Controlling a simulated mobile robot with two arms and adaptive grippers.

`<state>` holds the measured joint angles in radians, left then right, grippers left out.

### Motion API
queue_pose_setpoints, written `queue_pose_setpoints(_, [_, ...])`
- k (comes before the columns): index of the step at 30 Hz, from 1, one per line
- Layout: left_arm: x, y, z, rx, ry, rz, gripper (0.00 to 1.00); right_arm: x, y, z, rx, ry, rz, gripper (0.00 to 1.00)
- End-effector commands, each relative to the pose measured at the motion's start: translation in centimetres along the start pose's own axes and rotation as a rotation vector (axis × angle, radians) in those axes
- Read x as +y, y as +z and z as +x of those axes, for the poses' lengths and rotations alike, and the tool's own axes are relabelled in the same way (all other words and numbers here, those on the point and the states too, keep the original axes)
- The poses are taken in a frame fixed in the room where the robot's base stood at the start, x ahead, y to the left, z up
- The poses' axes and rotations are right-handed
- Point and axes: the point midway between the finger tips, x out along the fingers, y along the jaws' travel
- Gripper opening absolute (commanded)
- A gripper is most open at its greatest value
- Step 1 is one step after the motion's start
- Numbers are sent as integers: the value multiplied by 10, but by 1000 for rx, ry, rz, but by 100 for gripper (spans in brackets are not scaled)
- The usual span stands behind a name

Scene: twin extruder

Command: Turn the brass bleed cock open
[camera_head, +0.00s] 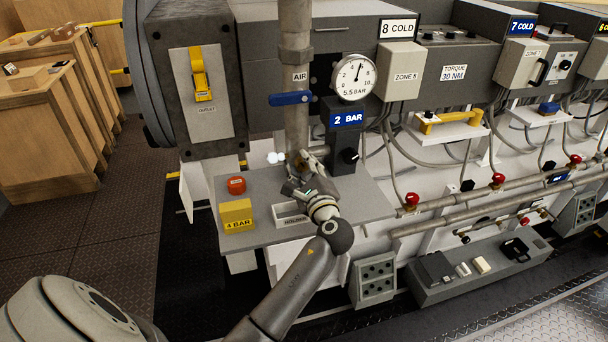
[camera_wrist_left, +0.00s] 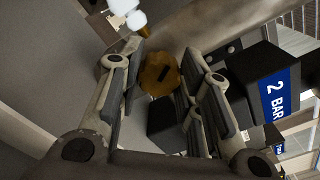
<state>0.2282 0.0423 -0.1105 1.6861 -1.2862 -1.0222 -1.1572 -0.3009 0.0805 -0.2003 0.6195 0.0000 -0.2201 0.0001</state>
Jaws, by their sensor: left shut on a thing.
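The brass bleed cock (camera_wrist_left: 160,75) shows in the left wrist view as a round brass knob with a dark slot on its face. It sits between the fingers of my left gripper (camera_wrist_left: 157,85). In the head view my left gripper (camera_head: 301,186) reaches up to the foot of the grey vertical pipe, above the grey shelf, and is shut on the brass cock. There the cock is mostly hidden behind the gripper; only a little brass shows. My right gripper is in neither view.
A pressure gauge (camera_head: 353,78) and a blue pipe lever (camera_head: 290,99) are above. The 2 BAR box (camera_head: 345,119) stands close at the right. On the shelf (camera_head: 275,233) are a red knob (camera_head: 236,185), a yellow 4 BAR block (camera_head: 237,213) and a holder tray (camera_head: 291,220).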

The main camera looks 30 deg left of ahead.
Motion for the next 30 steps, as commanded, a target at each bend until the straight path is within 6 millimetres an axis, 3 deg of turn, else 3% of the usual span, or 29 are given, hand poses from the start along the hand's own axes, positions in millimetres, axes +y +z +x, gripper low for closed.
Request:
queue_pose_setpoints(1, [4, -4, 0, 1, 1, -48, 9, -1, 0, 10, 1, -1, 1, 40])
queue_pose_setpoints(18, [7, -5, -1, 2, 4, -580, 9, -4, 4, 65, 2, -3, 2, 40])
queue_pose_setpoints(30, [6, -5, -1, 2, 5, -833, 9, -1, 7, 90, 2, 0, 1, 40])
